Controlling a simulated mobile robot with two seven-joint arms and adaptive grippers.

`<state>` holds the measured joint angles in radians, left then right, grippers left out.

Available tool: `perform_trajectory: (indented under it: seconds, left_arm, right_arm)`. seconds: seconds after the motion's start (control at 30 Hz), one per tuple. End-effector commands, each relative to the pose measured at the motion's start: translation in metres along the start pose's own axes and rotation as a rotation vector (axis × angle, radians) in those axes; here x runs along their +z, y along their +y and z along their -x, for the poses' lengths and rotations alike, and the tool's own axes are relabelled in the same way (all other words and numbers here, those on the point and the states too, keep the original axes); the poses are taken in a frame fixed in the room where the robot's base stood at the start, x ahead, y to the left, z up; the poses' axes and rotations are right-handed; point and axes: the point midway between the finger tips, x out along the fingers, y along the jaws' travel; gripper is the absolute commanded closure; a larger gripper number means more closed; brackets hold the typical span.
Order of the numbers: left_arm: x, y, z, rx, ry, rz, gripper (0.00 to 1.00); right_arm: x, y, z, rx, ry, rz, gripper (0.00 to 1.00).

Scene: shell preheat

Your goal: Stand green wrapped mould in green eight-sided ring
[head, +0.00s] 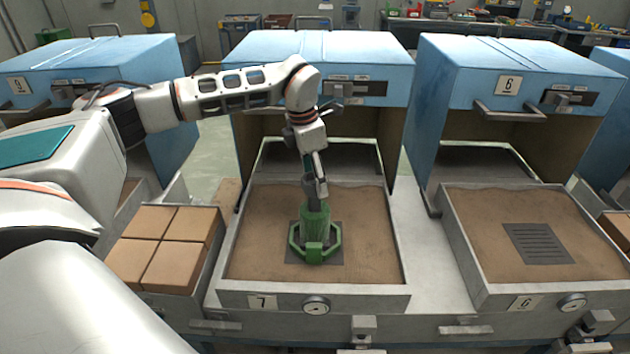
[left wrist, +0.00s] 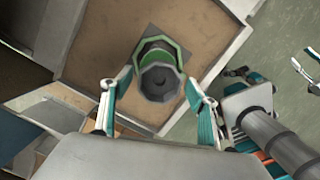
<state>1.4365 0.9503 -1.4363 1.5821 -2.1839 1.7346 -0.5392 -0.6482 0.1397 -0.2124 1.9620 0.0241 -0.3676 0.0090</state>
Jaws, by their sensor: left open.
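The green wrapped mould (head: 315,222) stands upright, with its grey upper part showing above the green wrap. Its foot appears to be inside the green eight-sided ring (head: 296,243), which lies on a dark grate in the sand of drawer 7. In the left wrist view the mould (left wrist: 160,84) is seen from above, with the green ring (left wrist: 172,47) showing around its far side. My left gripper (head: 318,182) is at the mould's top, its fingers apart on either side in the left wrist view (left wrist: 154,92), with gaps to the mould.
Drawer 7 (head: 362,297) has raised grey walls and stands out from a blue oven (head: 262,47). Drawer 6 (head: 465,245) at the right holds sand and a bare grate (head: 538,243). Several tan blocks (head: 168,245) sit left of drawer 7.

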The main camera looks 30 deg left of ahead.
Motion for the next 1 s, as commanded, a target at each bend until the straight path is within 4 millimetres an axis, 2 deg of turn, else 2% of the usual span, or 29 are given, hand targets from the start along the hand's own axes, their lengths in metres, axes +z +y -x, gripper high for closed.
perform_trajectory:
  seconds: [0.3,0.5,0.7,1.0]
  left_arm:
    - [0.001,0.001,0.067,0.004,-0.004,0.002,0.41]
    - [0.0,0.001,0.099,0.002,-0.003,0.002,0.41]
    - [0.0,0.0,0.112,0.001,-0.001,0.001,0.41]
    - [0.0,0.0,0.113,0.0,0.0,0.001,0.41]
  right_arm:
    - [-0.003,0.0,0.001,0.0,0.001,0.0,0.6]
    - [-0.004,0.001,0.002,0.0,0.002,0.0,0.6]
    - [-0.005,0.001,0.002,0.0,0.002,0.0,0.6]
    - [-0.004,0.001,0.002,0.0,0.002,0.0,0.6]
